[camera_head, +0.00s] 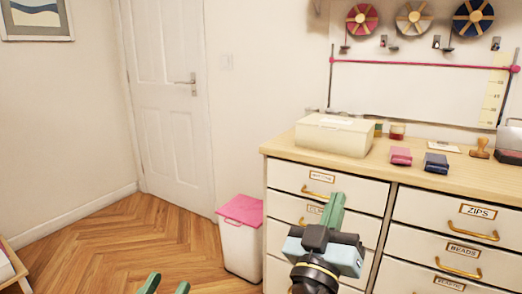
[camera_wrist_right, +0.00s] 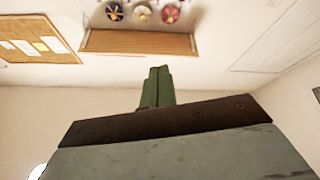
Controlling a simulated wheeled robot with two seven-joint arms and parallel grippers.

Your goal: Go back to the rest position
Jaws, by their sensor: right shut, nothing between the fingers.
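My right gripper (camera_head: 334,208) stands in front of the drawer cabinet in the head view, its green fingers pointing up and together. The right wrist view shows the same fingers (camera_wrist_right: 157,86) closed against each other with nothing between them. My left gripper (camera_head: 167,285) shows only as two green fingertips at the bottom edge, over the wooden floor. The tips are apart with nothing visible between them. The rest of the left gripper is out of frame.
The drawer cabinet (camera_head: 325,208) fills the right side, with a cream box (camera_head: 335,136) on its top. A white bin with a pink lid (camera_head: 241,209) stands at its left. The herringbone floor (camera_head: 130,245) is open toward the closed white door (camera_head: 165,90).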

